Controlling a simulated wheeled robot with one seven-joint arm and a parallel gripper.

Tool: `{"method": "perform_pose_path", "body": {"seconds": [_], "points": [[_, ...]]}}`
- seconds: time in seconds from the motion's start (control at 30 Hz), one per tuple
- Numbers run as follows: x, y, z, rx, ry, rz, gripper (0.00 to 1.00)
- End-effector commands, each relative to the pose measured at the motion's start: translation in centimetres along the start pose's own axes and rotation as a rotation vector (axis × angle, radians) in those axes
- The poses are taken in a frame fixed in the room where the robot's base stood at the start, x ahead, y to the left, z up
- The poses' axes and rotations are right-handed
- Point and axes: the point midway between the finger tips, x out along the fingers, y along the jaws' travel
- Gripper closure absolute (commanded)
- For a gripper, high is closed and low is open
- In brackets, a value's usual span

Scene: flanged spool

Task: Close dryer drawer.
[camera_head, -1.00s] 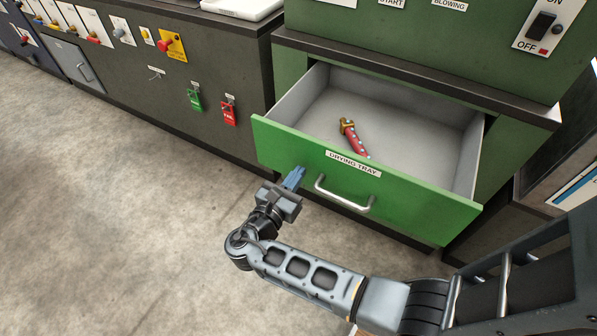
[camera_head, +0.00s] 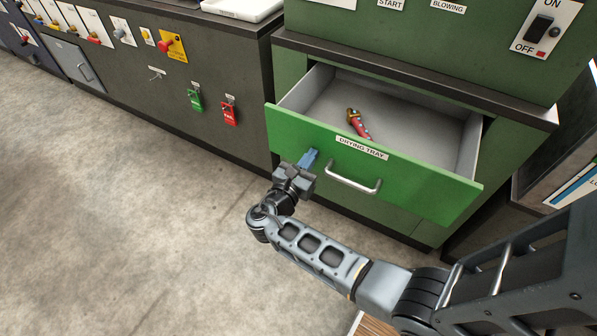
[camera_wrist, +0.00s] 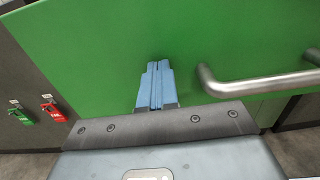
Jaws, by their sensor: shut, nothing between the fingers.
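The green dryer drawer (camera_head: 290,135), labelled "DRYING TRAY", is partly open under the green machine. A red object with a brass-coloured end (camera_head: 358,124) lies inside it on the grey floor. The drawer's silver handle (camera_head: 353,184) is on the front face. My gripper (camera_head: 309,158) is shut and empty, with its blue fingertips at the drawer front, left of the handle. In the wrist view, the shut fingers (camera_wrist: 157,84) point at the green front beside the handle (camera_wrist: 258,86). They appear to touch the front, but exact contact is hard to tell.
A dark cabinet (camera_head: 150,95) stands to the left, with a green tag (camera_head: 195,99) and a red tag (camera_head: 230,112) hanging on it. The machine's switch panel (camera_head: 543,28) is at the upper right. The concrete floor (camera_head: 110,220) at left is clear.

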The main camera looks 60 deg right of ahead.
Motion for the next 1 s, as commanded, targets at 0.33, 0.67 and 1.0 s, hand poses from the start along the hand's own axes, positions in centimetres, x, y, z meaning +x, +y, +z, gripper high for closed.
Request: {"method": "perform_pose_path", "body": {"seconds": [0.33, 0.67, 1.0], "points": [[9.9, -0.1, -0.1, 0.002, -0.001, -0.006, 1.0], [18.0, -0.1, -0.3, 0.003, -0.001, -0.005, 1.0], [22.5, 0.0, -0.1, 0.0, -0.001, -0.002, 1.0]]}}
